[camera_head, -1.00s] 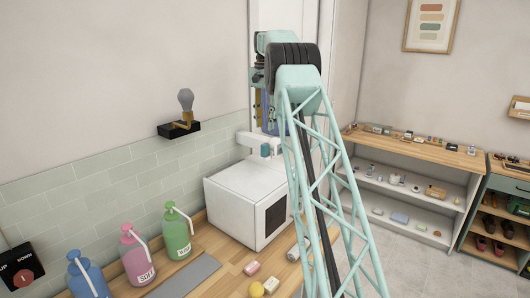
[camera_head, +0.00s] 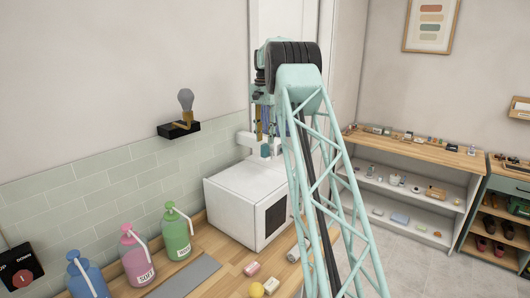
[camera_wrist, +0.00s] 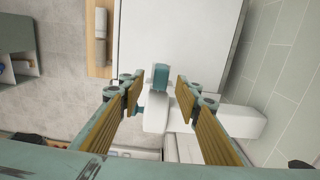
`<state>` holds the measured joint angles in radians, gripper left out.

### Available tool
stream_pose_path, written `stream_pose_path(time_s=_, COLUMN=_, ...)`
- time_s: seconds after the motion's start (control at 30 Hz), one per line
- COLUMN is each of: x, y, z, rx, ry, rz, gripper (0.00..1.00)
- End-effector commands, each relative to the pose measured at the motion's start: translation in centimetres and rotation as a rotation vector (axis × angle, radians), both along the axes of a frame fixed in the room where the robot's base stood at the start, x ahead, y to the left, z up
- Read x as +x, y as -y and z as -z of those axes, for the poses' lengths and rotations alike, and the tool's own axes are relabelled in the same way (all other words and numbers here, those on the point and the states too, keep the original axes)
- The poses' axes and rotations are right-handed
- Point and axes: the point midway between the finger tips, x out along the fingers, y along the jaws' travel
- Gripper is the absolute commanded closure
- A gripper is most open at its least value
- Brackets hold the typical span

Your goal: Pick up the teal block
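The teal block (camera_head: 265,150) sits by a white fixture at the back of the white box-shaped appliance (camera_head: 245,205). In the wrist view the teal block (camera_wrist: 161,77) lies between the lines of my two fingers, just beyond the fingertips. My gripper (camera_wrist: 157,92) is open, with nothing held between its ribbed pads. In the head view my gripper (camera_head: 264,134) hangs pointing down just above the block, partly hidden behind my arm. Whether a fingertip touches the block cannot be told.
The white fixture (camera_head: 247,138) stands close beside the block, against the wall. Blue, pink and green (camera_head: 177,235) bottles stand at the counter's left. A shelf (camera_head: 410,190) is at the right.

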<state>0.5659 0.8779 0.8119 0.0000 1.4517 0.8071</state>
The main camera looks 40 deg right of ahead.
Motion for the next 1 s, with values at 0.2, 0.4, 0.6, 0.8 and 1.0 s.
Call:
stream_pose_path(time_s=0.2, x=0.0, y=0.0, z=0.8, rx=0.0, ry=0.0, rz=0.0, gripper=0.69)
stream_pose_path(time_s=0.4, x=0.1, y=0.1, z=2.8, rx=0.001, ry=-0.001, rz=0.0, gripper=0.69)
stream_pose_path(time_s=0.6, x=0.1, y=0.1, z=4.6, rx=0.001, ry=-0.001, rz=0.0, gripper=0.69)
stream_pose_path(time_s=0.8, x=0.1, y=0.1, z=5.2, rx=0.0, ry=0.0, rz=0.0, gripper=0.69)
stream_pose_path(time_s=1.0, x=0.1, y=0.1, z=5.2, rx=0.0, ry=0.0, rz=0.0, gripper=0.69)
